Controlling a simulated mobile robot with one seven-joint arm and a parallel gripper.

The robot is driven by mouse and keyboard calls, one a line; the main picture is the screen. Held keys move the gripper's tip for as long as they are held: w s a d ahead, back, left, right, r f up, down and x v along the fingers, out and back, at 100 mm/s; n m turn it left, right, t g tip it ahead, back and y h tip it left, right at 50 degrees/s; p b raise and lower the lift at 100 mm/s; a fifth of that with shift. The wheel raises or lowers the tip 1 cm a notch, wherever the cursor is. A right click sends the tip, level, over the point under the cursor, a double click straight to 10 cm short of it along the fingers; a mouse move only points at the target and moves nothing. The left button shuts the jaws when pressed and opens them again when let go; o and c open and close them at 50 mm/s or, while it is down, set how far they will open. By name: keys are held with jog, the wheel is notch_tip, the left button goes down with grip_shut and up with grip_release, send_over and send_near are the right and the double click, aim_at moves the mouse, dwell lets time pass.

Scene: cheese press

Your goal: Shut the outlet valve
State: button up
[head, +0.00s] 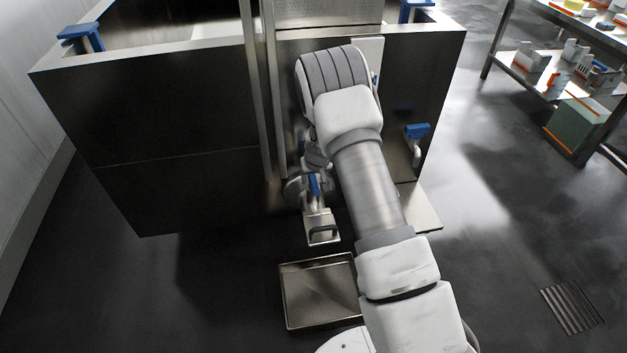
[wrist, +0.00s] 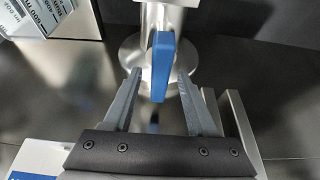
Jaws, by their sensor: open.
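The outlet valve has a blue lever handle (wrist: 162,52) on a steel body (wrist: 160,14) with a round flange. In the wrist view the handle points down the picture, towards my palm. My gripper (wrist: 160,74) is open, with one finger on each side of the handle. Gaps show between the handle and both fingers, and nothing is held. In the head view a blue handle (head: 314,184) shows low at the front of the dark vat (head: 160,130). My arm covers much of that area, and I cannot make out my fingers there.
A shallow steel tray (head: 288,312) lies on the floor below the valve area. Another blue handle (head: 417,130) is on the vat's right side. A shelf rack (head: 497,38) stands at the upper right. A floor drain (head: 571,305) is at the lower right. Open floor lies between them.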

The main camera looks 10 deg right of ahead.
grip_shut()
dwell(0.3)
